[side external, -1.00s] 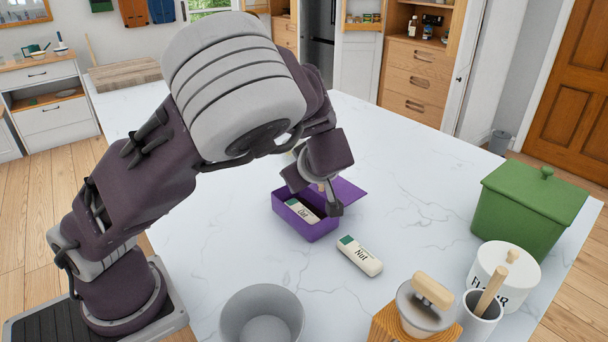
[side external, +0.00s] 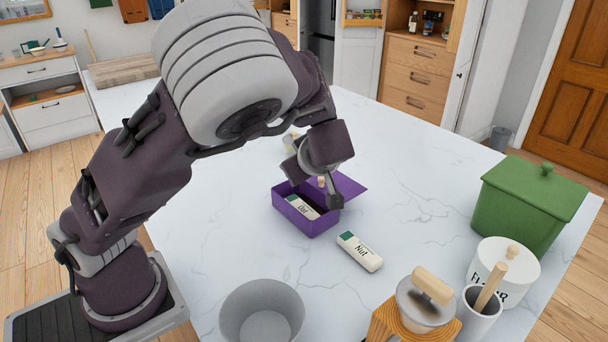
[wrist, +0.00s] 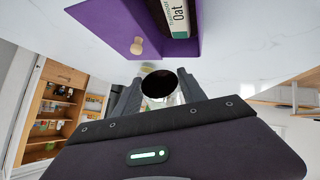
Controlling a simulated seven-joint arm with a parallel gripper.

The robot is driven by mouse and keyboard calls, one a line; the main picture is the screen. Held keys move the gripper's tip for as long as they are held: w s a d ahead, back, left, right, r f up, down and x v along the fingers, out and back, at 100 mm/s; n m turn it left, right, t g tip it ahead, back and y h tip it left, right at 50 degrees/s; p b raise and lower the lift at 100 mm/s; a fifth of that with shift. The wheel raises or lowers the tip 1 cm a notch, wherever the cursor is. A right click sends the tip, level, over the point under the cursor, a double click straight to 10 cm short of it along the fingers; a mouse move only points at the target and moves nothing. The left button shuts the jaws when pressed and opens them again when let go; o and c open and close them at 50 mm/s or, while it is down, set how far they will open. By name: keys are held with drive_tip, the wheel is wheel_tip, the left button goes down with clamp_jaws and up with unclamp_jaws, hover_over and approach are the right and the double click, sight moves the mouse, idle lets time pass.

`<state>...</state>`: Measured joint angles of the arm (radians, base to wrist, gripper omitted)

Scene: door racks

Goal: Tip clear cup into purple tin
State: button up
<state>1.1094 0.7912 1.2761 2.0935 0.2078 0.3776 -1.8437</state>
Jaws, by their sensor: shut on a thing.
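The purple tin (side external: 312,226) stands open on the white worktop, with a white and green Oat box (side external: 302,207) inside it. It also shows at the top of the wrist view (wrist: 196,46). A purple panel with a wooden knob (wrist: 137,46), apparently its lid, lies beside the tin. My gripper (side external: 313,184) is low, beside and partly in front of the tin. In the wrist view my gripper (wrist: 157,90) is shut on a round-mouthed vessel with a dark inside, apparently the clear cup (wrist: 159,84). The cup's tilt and contents cannot be told; my gripper hides it in the side view.
A Nut box (side external: 360,252) lies on the worktop in front of the tin. A grey bowl (side external: 262,312), a wooden-handled item (side external: 425,300), a flour jar (side external: 503,270) and a green bin (side external: 530,205) stand nearer or to the right. The worktop behind the tin is mostly clear.

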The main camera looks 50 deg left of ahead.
drive_tip(key=shift+r, duration=0.4)
